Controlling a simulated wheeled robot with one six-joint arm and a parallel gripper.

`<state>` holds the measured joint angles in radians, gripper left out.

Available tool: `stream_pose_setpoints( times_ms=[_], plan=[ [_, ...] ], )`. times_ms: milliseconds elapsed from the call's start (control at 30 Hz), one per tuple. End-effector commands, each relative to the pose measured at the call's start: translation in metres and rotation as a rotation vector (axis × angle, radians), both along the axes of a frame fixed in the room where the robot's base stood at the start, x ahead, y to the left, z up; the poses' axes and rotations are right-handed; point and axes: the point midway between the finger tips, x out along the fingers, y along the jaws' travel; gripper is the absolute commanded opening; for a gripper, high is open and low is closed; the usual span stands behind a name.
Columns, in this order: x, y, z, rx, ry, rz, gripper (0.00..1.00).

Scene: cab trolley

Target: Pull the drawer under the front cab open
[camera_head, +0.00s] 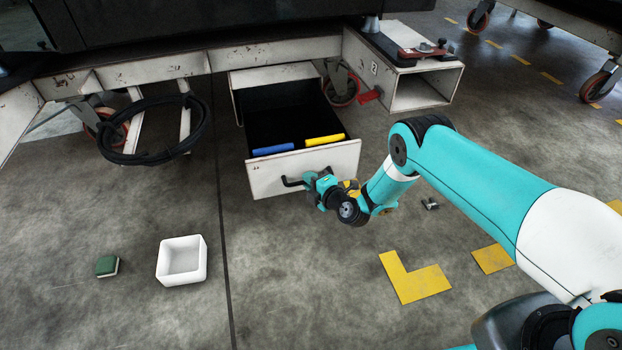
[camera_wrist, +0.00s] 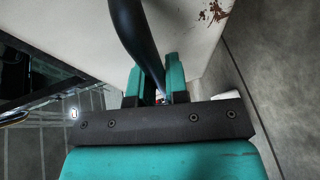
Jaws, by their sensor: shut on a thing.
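The white drawer (camera_head: 270,178) under the front cab (camera_head: 190,22) stands pulled out, with its dark inside showing from above. A blue item (camera_head: 273,149) and a yellow item (camera_head: 325,140) lie in it along the front wall. My gripper (camera_head: 308,180) is at the drawer front, shut on the black handle (camera_head: 290,183). In the wrist view the teal fingers of my gripper (camera_wrist: 157,85) stand on both sides of the dark curved handle (camera_wrist: 137,38), against the scuffed drawer front (camera_wrist: 195,30). The fingertips are partly hidden by the handle.
A white open box (camera_head: 182,274) and a green block (camera_head: 107,265) sit on the floor at lower left. A black cable coil (camera_head: 152,158) hangs left of the drawer. A caster wheel (camera_head: 341,87) stands behind it at right.

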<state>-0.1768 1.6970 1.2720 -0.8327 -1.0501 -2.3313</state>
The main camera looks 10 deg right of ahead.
Motion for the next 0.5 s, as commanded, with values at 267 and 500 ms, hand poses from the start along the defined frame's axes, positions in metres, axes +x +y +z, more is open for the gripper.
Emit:
stream_pose_setpoints(
  times_ms=[267, 500],
  plan=[
    [-0.0003, 0.0003, -0.0001, 0.001, 0.001, 0.002, 0.39],
    [-0.0007, -0.0016, 0.0004, 0.0, 0.001, 0.0, 0.39]
  ],
)
